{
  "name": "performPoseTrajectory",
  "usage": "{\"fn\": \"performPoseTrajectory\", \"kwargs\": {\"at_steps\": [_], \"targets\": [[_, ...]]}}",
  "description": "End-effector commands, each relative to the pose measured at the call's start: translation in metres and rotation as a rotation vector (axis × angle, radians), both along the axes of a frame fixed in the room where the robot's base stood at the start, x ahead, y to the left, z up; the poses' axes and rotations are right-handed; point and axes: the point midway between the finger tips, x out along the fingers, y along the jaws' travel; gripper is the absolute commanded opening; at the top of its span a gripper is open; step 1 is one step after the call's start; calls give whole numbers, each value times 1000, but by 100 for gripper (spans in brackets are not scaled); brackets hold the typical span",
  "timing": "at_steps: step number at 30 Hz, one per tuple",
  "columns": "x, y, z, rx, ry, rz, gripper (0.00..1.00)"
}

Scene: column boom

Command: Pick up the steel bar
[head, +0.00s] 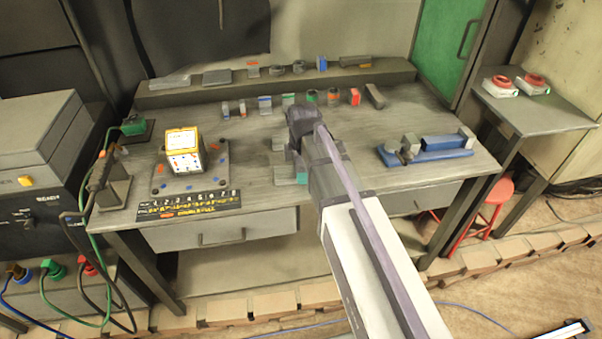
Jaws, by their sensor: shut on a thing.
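My gripper (294,158) is over the middle of the workbench, its jaws low near the bench top. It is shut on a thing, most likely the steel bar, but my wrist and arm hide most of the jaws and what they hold. Small grey blocks (279,143) show just left of the jaws, and I cannot tell whether they touch them. A small teal patch (302,177) shows below the jaws.
A row of small parts, among them a dark grey block (375,96), stands behind my gripper. A blue vise (432,148) is to the right. A yellow-and-white box (185,150) on a plate is to the left. A raised shelf (215,92) runs along the back.

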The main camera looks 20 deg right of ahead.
Motion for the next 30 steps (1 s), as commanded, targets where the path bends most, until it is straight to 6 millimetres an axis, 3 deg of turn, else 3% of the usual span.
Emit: {"fn": "performPoseTrajectory", "kwargs": {"at_steps": [6, 14, 17, 27, 30], "targets": [[0, 0, 0, 0, 0, 0, 18], [0, 0, 4, 0, 0, 0, 18], [0, 0, 18, 0, 0, 0, 18], [0, 0, 95, 0, 0, 0, 18], [0, 0, 103, 0, 0, 0, 18]]}}
